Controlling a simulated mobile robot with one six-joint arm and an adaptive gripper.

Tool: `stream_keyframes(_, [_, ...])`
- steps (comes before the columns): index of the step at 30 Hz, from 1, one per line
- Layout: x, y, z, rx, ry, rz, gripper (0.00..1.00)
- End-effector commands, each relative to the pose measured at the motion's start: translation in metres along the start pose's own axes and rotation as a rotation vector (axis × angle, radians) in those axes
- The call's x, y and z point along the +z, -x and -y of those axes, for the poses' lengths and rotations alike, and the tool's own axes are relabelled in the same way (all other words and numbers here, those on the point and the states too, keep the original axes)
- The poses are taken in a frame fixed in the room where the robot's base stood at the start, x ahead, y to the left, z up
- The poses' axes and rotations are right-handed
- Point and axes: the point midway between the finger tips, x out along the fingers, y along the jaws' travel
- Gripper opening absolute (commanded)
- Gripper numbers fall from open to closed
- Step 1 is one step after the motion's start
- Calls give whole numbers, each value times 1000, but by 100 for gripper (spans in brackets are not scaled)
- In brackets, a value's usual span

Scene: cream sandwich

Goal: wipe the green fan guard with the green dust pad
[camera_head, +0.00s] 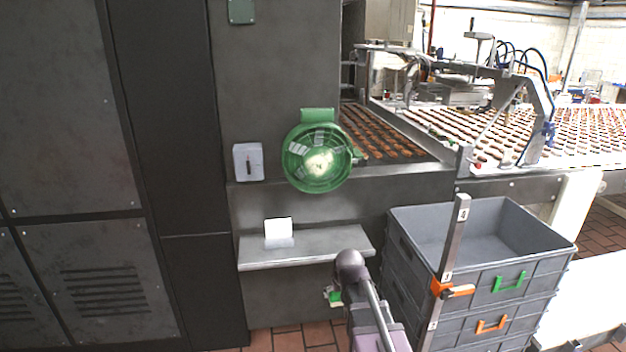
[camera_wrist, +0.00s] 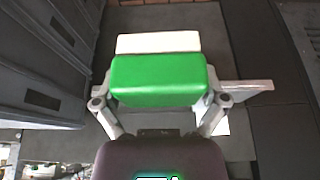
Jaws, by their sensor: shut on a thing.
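The green fan guard (camera_head: 300,175) is a round ring with spokes and a pale centre, mounted on the grey machine wall in the head view. My gripper (camera_head: 333,294) is below it and to the right, near the shelf's right end, apart from the guard. It is shut on the green dust pad (camera_wrist: 158,80), which has a white layer (camera_wrist: 158,42) on its far side. In the head view only a small green and white part of the pad (camera_head: 336,299) shows beside my arm. The guard cannot be made out in the wrist view.
A metal shelf (camera_head: 310,253) below the guard holds a small white block or card (camera_head: 278,230). A grey switch box (camera_head: 248,162) is left of the guard. Stacked grey crates (camera_head: 400,245) and an upright post (camera_head: 452,240) stand right of my arm. A conveyor of biscuits (camera_head: 425,130) runs behind.

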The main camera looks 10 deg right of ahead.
Motion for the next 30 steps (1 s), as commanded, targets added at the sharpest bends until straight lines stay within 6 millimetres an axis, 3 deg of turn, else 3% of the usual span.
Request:
stream_keyframes(5, [-22,-4,2,0,0,-51,54])
stream_keyframes(14, [-102,-6,5,3,-5,-309,54])
stream_keyframes(24, [-191,22,12,9,-11,-711,54])
stream_keyframes(30, [-229,44,17,10,-11,-905,54])
